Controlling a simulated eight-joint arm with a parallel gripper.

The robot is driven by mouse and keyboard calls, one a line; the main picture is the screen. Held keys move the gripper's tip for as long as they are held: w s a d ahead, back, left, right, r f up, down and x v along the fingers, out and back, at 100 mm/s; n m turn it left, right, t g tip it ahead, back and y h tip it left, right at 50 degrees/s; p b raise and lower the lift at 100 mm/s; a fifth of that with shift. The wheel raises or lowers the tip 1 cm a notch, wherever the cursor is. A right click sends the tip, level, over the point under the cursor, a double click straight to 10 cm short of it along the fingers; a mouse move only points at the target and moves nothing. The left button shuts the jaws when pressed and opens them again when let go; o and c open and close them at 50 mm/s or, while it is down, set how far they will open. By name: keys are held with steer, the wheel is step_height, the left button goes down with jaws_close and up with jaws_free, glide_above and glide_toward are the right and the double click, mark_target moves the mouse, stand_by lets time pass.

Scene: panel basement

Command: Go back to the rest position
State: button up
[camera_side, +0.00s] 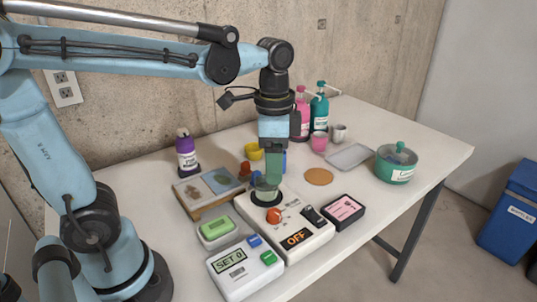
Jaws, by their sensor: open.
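My gripper (268,180) points down above the back end of a white panel box (300,246). Its green fingers are close to a dark round base with a greenish part on it (265,195). I cannot tell whether the fingers touch that part. The panel box has an orange-red knob (274,216), a black rocker switch (313,216) and an orange display reading OFF (296,238). No held object can be made out between the fingers.
A box reading SET 0 (230,262), a green-topped box (216,230) and a pink-screened box (344,209) surround the panel. A purple bottle (186,155), pump bottles (320,108), a tray (350,156) and a green pot (396,166) stand farther back. The table's right end is clear.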

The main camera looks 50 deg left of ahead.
steer(key=f+n+t, duration=0.1)
steer(key=n+t, duration=0.1)
steer(key=s+a+f+n+t, duration=0.1)
steer(key=n+t, duration=0.1)
steer(key=n, duration=0.1)
steer(key=s+a+n+t, duration=0.1)
steer(key=n+t, duration=0.2)
steer(key=shift+s+a+f, duration=0.25)
steer(key=shift+f, duration=0.15)
